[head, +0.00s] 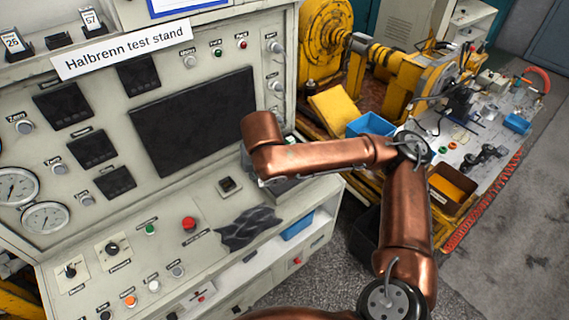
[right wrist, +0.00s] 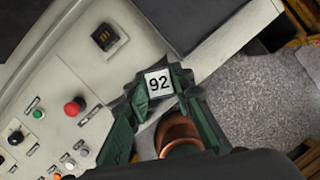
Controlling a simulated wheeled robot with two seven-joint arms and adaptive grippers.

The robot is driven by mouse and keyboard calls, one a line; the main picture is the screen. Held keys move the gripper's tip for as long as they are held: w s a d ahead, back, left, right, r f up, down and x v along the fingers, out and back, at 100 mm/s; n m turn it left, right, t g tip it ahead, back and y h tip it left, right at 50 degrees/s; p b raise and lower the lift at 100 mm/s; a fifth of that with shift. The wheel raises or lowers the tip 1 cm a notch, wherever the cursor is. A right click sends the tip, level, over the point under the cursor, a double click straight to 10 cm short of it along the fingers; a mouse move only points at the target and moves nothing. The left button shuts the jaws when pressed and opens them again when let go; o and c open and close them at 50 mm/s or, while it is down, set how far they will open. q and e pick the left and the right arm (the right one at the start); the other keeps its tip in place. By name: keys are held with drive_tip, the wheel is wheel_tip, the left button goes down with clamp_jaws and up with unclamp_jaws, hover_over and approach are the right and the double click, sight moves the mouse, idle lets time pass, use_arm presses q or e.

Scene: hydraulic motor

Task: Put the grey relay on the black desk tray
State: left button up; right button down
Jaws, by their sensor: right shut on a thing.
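My right gripper (right wrist: 158,92) has green fingers and is shut on a small dark-sided block, the relay, with a white label reading 92 (right wrist: 159,83). The fingers hide most of its body, so its colour is hard to tell. A flat black surface, which looks like the black desk tray (right wrist: 197,20), lies on the desk beyond the gripper in the right wrist view. The held relay appears apart from it. In the head view my right forearm crosses over that part of the desk and hides the gripper and relay. My left gripper is not in view.
A small square socket (head: 229,186), a red button (head: 189,223) and a crumpled dark cloth (head: 248,228) are on the sloping desk. Labelled blocks 26 (head: 14,42) and 57 (head: 91,20) stand on the cabinet top. The desk's right edge drops to the floor.

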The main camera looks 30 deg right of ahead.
drive_tip(key=shift+w+d+r+n, duration=0.1)
drive_tip(key=shift+d+r+n, duration=0.1)
drive_tip(key=shift+n, duration=0.1)
drive_tip(key=shift+w+d, duration=0.1)
drive_tip(key=shift+w, duration=0.1)
drive_tip(key=w+d+f, duration=0.2)
drive_tip(key=d, duration=0.1)
drive_tip(key=w+d+f+b, duration=0.1)
drive_tip(key=w+d+f, duration=0.4)
drive_tip(key=d+f, duration=0.1)
drive_tip(key=shift+w+d+f, duration=0.1)
drive_tip(key=shift+w+d, duration=0.1)
drive_tip(key=shift+w, duration=0.1)
drive_tip(key=shift+w+d+f, duration=0.3)
drive_tip(key=shift+d+f, duration=0.1)
drive_tip(key=shift+f, duration=0.25)
wheel_tip(320, 180, down, 3)
drive_tip(key=shift+w+d+f+b, duration=0.15)
drive_tip(key=shift+f+b, duration=0.05)
drive_tip(key=shift+b, duration=0.15)
